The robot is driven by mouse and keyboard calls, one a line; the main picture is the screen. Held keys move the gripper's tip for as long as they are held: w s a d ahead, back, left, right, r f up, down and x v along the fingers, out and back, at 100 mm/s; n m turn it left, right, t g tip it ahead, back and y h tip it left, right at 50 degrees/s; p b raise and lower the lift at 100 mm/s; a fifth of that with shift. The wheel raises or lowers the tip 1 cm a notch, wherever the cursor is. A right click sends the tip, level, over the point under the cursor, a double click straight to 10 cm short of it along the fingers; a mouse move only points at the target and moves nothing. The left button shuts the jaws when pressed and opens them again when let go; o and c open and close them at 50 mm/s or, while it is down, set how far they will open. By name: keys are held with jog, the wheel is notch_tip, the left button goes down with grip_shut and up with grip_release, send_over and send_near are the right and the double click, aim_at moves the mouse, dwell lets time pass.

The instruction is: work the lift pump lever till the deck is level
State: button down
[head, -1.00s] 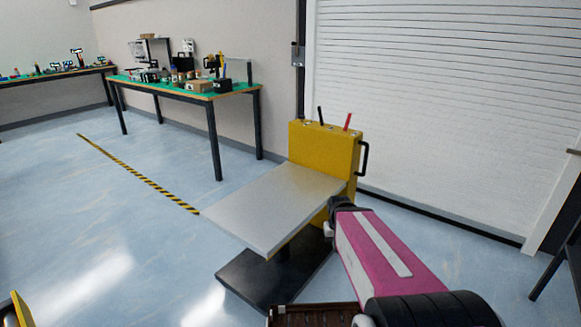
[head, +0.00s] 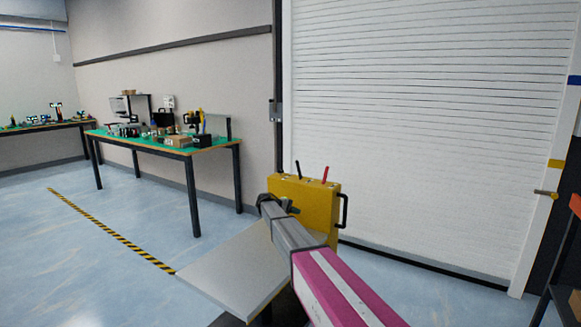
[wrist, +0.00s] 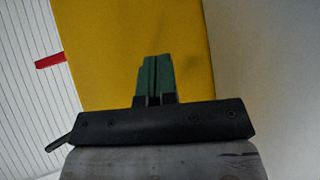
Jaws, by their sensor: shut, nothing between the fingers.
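The lift has a yellow housing (head: 318,205) with a grey deck (head: 232,268) in front of it. A black lever (head: 298,170) and a red lever (head: 325,174) stick up from the housing's top, both leaning slightly. My gripper (head: 291,208) is shut and empty, just in front of the housing's front face and below the levers. In the wrist view its green fingers (wrist: 155,78) point at the yellow face. The red lever (wrist: 50,61) shows at the left there. A black rod (wrist: 58,147), apparently the black lever, is partly hidden by the gripper body. My arm covers part of the deck.
A black handle (head: 343,210) is on the housing's right side. A white shutter door (head: 430,130) stands behind. A green-topped workbench (head: 210,143) with tools is at the back left. A striped floor line (head: 110,232) crosses clear floor left of the lift.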

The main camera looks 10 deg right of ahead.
aim_at(299, 170)
jog(key=w+a+r+h, duration=0.1)
jog(key=w+a+r, duration=0.1)
jog(key=w, duration=0.2)
jog(key=w+a+r+h, duration=0.1)
jog(key=w+a+r, duration=0.1)
jog(key=w, duration=0.3)
jog(key=w+a+r+h, duration=0.1)
jog(key=w+a+r, duration=0.2)
jog(key=w+r, duration=0.1)
jog(key=shift+w+r+t+h, duration=0.2)
jog(key=shift+w+t+h, duration=0.1)
jog(key=shift+t+h, duration=0.1)
jog(key=w+a+r+h, duration=0.2)
jog(key=w+a+r, duration=0.4)
jog(key=w+r, duration=0.1)
jog(key=shift+a+m+h, duration=0.25)
jog(key=shift+m+h, duration=0.15)
jog(key=shift+d+r, duration=0.1)
jog(key=shift+d, duration=0.05)
jog(key=x, duration=0.9)
jog(key=shift+d, duration=0.1)
jog(key=shift+s+d+r, duration=0.2)
jog(key=shift+s+d, duration=0.1)
jog(key=shift+d, duration=0.2)
jog(key=shift+s+d+r, duration=0.15)
jog(key=shift+s+d, duration=0.2)
jog(key=shift+d, duration=0.15)
jog(key=shift+s+d+r, duration=0.25)
jog(key=shift+s+d, duration=0.25)
jog(key=shift+d, duration=0.25)
